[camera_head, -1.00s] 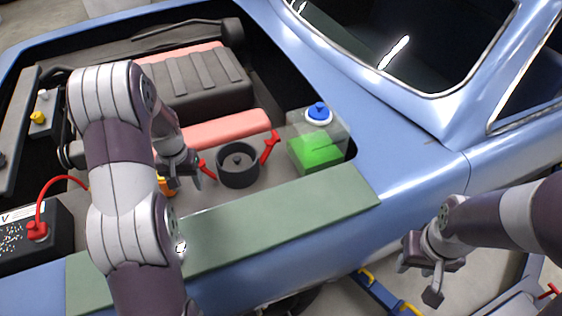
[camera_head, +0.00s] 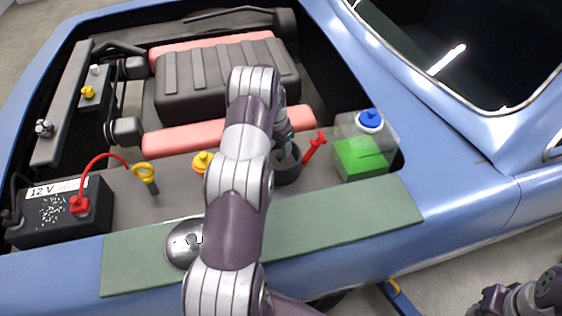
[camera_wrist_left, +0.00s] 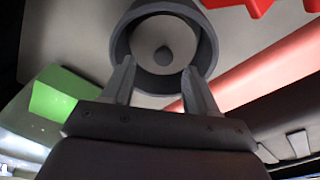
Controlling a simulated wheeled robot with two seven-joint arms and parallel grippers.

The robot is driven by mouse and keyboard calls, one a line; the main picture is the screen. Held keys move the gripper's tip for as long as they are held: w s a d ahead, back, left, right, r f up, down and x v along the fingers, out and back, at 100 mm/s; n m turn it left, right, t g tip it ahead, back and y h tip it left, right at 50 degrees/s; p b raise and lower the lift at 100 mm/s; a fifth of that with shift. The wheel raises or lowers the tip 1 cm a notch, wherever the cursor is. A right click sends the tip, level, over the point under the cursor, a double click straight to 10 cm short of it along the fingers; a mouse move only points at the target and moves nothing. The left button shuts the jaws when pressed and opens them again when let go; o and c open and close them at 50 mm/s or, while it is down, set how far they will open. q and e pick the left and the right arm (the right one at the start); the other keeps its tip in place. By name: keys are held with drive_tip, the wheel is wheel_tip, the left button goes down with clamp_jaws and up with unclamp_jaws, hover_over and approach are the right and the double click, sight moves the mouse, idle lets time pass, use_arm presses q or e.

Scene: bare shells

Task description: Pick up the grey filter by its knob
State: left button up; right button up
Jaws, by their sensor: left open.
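The dark round housing (camera_head: 287,174) stands in the engine bay, partly hidden by my left arm. In the left wrist view its thick ring (camera_wrist_left: 207,45) surrounds a lighter grey face, the filter (camera_wrist_left: 148,40), with a small dark knob (camera_wrist_left: 163,56) in its middle. My left gripper (camera_head: 284,150) is over the housing. In the left wrist view its two fingers (camera_wrist_left: 158,68) are apart, with nothing between them, their tips near the ring's near side and the knob just beyond. My right gripper (camera_head: 492,302) is at the bottom right, cut off by the edge.
A red clamp (camera_head: 314,147) stands right of the housing, near the green-filled bottle (camera_head: 360,158). A shiny round metal piece (camera_head: 180,250) lies on the green mat (camera_head: 345,215). The battery (camera_head: 55,215), yellow dipstick (camera_head: 145,175) and engine block (camera_head: 200,85) are to the left.

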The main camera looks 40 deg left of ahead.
sight(280, 155)
use_arm(q)
drive_tip(key=f, duration=0.1)
drive_tip(key=f+p, duration=0.1)
drive_tip(key=f, duration=0.1)
drive_tip(key=w+f, duration=0.1)
drive_tip(key=shift+a+f, duration=0.3)
drive_tip(key=shift+s+r, duration=0.1)
clamp_jaws()
